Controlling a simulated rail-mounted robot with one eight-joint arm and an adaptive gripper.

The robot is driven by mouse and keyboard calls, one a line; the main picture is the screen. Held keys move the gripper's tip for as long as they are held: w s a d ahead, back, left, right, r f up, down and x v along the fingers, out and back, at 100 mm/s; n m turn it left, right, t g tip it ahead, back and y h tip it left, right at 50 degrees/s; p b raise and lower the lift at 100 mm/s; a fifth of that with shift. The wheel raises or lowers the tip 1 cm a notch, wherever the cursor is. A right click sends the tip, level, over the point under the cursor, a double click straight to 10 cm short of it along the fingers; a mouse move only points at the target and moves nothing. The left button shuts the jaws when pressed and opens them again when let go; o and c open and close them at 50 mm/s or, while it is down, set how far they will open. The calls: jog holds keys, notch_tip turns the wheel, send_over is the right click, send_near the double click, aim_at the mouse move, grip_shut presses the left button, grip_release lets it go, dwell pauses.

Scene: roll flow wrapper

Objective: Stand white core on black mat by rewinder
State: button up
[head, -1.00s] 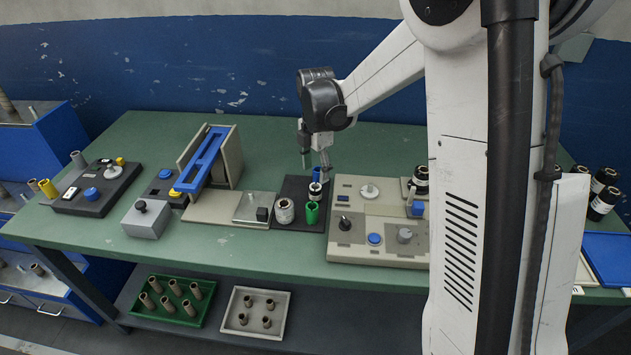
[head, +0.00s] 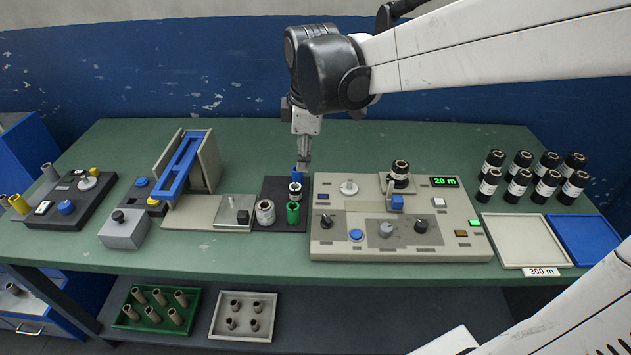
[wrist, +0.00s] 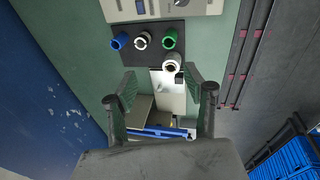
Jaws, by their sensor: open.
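A black mat (head: 268,189) lies left of the beige rewinder panel (head: 330,235). The white core (head: 295,188) stands upright on it, between a blue core (head: 301,174) behind and a green core (head: 292,212) in front. In the wrist view, the white core (wrist: 143,39) is a pale ring in the row between the blue core (wrist: 121,41) and green core (wrist: 170,38). A wider white roll (head: 265,211) stands at the mat's left side. My gripper (head: 303,158) is above the back of the mat; in the wrist view its fingers (wrist: 160,80) are apart and empty.
Left of the mat are a beige plate with a metal block (head: 232,209) and a blue-topped guide (head: 180,165). A dark roll (head: 400,172) sits on the rewinder. Several black rolls (head: 520,180) and two trays (head: 523,241) are at right. The front table strip is clear.

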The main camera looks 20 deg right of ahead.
jog(key=s+a+m+t, duration=0.1)
jog(key=s+m+t, duration=0.3)
jog(key=s+m, duration=0.9)
jog(key=shift+s+r+m, duration=0.2)
jog(key=shift+s+m, duration=0.1)
jog(key=shift+s, duration=1.7)
